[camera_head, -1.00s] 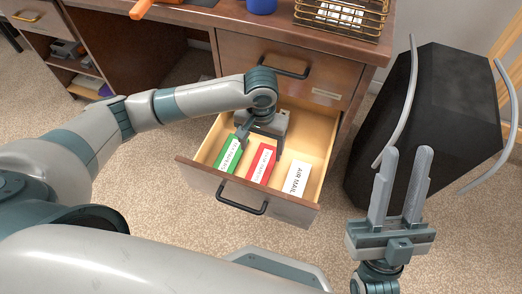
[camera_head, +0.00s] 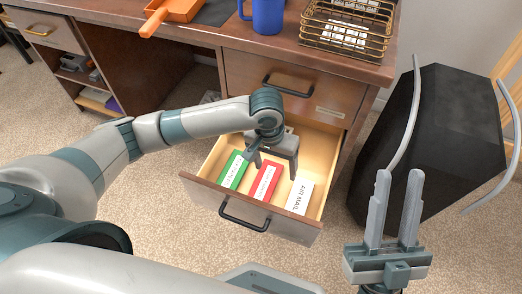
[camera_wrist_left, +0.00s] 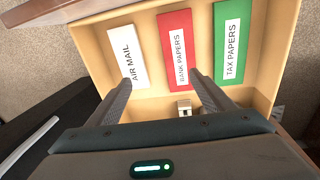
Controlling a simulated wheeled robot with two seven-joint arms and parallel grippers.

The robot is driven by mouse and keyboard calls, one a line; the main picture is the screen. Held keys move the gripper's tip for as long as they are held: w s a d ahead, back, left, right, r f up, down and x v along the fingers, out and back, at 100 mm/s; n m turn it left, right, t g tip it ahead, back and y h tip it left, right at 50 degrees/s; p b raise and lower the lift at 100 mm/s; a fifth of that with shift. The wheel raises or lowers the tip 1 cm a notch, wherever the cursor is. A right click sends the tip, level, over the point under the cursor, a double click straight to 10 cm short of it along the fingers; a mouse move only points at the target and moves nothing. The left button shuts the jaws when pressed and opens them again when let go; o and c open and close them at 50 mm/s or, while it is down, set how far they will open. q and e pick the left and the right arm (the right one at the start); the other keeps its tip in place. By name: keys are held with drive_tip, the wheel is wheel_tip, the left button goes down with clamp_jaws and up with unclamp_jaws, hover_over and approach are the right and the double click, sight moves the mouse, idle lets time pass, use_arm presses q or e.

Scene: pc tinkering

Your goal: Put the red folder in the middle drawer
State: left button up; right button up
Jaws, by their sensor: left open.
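The red folder (camera_head: 264,184), labelled BANK PAPERS, lies in the open drawer (camera_head: 217,203) between a green folder (camera_head: 234,171) and a white AIR MAIL folder (camera_head: 299,195). This open drawer is below a closed drawer (camera_head: 289,83) in the desk's right side. My left gripper (camera_head: 272,168) is open over the drawer, fingers pointing down at the folders. In the left wrist view the red folder (camera_wrist_left: 178,48) lies beyond and between the open fingers (camera_wrist_left: 162,92), with nothing held. My right gripper (camera_head: 398,178) is empty, with fingers apart, at the right, away from the drawer.
A black bag-like object (camera_head: 445,125) with pale handles stands right of the drawer. Carpet (camera_head: 160,220) is clear in front.

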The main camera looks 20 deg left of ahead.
use_arm(q)
drive_tip(key=s+d+r+m+t+h, duration=0.1)
drive_tip(key=d+r+t+h, duration=0.3)
drive_tip(key=d, duration=0.5)
drive_tip(key=s+d+r+m+t+h, duration=0.1)
drive_tip(key=d+r+m+t+h, duration=0.15)
drive_tip(key=d+h, duration=0.55)
wheel_tip(320, 180, up, 10)
drive_tip(key=t, duration=0.5)
drive_tip(key=s+a+r+n+t+y, duration=0.1)
drive_tip(key=s+a+r+t+y, duration=0.3)
drive_tip(key=s+a+r+t, duration=0.9)
drive_tip(key=a+r+t, duration=0.1)
drive_tip(key=a, duration=0.2)
drive_tip(key=shift+s, duration=0.4)
drive_tip(key=shift+d+f+n, duration=0.1)
drive_tip(key=shift+f+n, duration=0.05)
drive_tip(key=shift+n, duration=0.1)
